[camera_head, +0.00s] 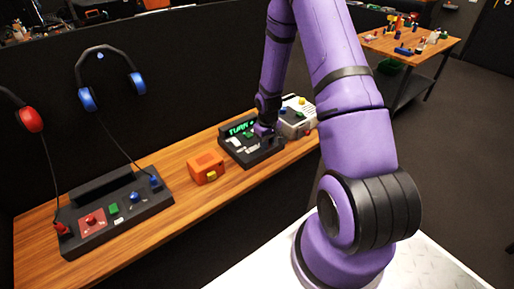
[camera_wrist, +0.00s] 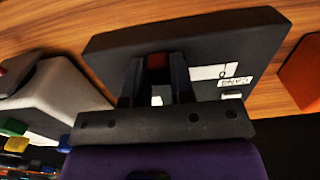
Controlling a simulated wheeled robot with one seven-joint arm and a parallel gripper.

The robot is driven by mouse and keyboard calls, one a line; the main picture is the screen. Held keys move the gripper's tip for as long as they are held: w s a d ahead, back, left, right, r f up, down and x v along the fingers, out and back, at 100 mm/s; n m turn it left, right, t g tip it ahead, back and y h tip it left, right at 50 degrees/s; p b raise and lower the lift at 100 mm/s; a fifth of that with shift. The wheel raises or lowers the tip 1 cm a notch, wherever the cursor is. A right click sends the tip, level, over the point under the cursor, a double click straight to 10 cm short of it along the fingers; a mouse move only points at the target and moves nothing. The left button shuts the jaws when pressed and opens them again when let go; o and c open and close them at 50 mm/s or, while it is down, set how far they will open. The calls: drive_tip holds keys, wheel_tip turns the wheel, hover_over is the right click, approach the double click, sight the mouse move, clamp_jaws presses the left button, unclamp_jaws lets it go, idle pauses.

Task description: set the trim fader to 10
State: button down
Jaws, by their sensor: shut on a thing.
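A black panel (camera_head: 250,152) with a lit green display (camera_head: 241,128) stands on the wooden bench in the head view. My gripper (camera_head: 265,130) is down at its right part, and the arm hides some of the controls there. In the wrist view the panel (camera_wrist: 110,50) fills the upper middle. My gripper (camera_wrist: 157,78) is shut on a small red cap (camera_wrist: 158,61), which shows between the two dark fingers. A white label (camera_wrist: 228,73) with upturned lettering lies right of the fingers. I cannot read the fader's scale or its setting, nor tell which control is the trim fader.
Another black console (camera_head: 117,213) is at the bench's left, with headphones (camera_head: 108,75) on the dark partition behind.

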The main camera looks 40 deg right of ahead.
drive_tip(key=shift+w+d, duration=0.1)
drive_tip(key=shift+d, duration=1.5)
drive_tip(key=c, duration=1)
unclamp_jaws()
drive_tip(key=shift+d, duration=0.1)
drive_tip(key=shift+o, duration=0.2)
wheel_tip(320, 180, up, 11)
drive_tip(key=shift+f, duration=0.1)
